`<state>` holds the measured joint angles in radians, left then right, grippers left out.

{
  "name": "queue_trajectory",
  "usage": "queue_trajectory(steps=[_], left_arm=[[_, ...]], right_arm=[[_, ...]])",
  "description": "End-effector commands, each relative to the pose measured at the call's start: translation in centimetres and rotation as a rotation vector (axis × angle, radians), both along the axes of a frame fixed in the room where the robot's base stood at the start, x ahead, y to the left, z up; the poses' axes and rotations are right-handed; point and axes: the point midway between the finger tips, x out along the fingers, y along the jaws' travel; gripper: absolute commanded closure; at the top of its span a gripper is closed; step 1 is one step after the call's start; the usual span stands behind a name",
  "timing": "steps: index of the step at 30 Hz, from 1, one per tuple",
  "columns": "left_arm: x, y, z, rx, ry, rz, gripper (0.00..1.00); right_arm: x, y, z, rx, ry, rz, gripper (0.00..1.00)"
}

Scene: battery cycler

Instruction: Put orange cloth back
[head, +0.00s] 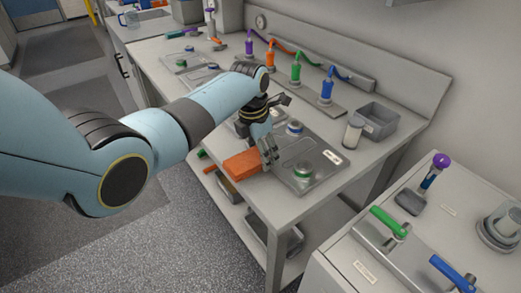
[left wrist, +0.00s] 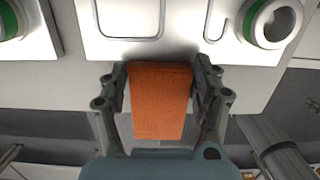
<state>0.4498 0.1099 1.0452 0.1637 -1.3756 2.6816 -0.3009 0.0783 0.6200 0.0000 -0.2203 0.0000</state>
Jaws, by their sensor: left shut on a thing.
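The orange cloth (head: 243,164) is a folded block at the front edge of the bench, beside a metal plate. My left gripper (head: 268,152) is shut on it. In the left wrist view the cloth (left wrist: 160,100) sits between both fingers of the left gripper (left wrist: 161,85), with the bench edge behind it. I cannot tell whether the cloth touches the bench top. My right gripper is in neither view.
The metal plate (head: 322,178) with green and blue ringed fittings lies just right of the cloth. A grey bin (head: 375,121) and a white jar (head: 352,132) stand behind. Coloured plugs line the bench back. A lower shelf (head: 233,200) holds trays. A second cabinet with handles is at right.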

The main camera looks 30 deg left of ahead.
Motion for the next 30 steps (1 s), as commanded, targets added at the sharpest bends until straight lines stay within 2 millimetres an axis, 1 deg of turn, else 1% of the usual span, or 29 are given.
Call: queue_trajectory(steps=[3, 4, 9, 17, 20, 23, 30], left_arm=[[0.0, 0.0, -0.4, 0.0, -0.001, 0.0, 0.82], [0.0, 0.0, -0.4, 0.0, -0.001, 0.0, 0.32], [0.0, 0.0, -0.3, 0.0, -0.001, 0.0, 0.11], [0.0, 0.0, -0.2, 0.0, -0.001, 0.0, 0.11], [0.0, 0.0, 0.4, 0.0, -0.001, 0.0, 0.11], [-0.1, 0.1, 1.9, 0.0, -0.003, -0.001, 0.11], [-0.7, 0.5, 7.4, 0.001, -0.005, 0.0, 0.11]], right_arm=[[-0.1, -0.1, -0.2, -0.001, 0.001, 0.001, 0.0], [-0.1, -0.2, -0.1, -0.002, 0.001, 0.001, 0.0], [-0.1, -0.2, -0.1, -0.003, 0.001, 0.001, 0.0], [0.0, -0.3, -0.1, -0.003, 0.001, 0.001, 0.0], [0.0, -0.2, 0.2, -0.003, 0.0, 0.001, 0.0], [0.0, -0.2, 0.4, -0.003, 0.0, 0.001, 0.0], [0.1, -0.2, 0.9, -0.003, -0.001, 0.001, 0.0]])
